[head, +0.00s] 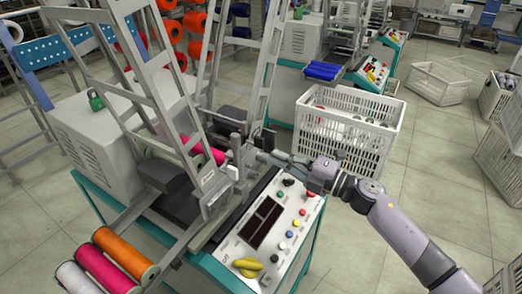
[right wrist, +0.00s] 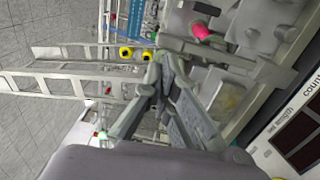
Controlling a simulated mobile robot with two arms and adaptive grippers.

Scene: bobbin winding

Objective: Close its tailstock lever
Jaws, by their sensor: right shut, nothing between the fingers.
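The winding machine has a pink bobbin (head: 203,150) held between its grey blocks; its pink end also shows in the right wrist view (right wrist: 206,33). At the bobbin's right end is the grey tailstock (head: 216,188). A small upright grey part (head: 235,145) there looks like its lever, but I cannot tell its exact position. My right gripper (head: 262,157) is shut and empty, its fingertips just right of that part; I cannot tell if they touch. In the right wrist view its fingers (right wrist: 166,66) meet in front of the machine. My left gripper is not in view.
Orange, pink and white spools (head: 124,250) lie at the front left. A tall grey frame (head: 150,95) rises above the machine. A white crate (head: 345,105) stands behind my gripper.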

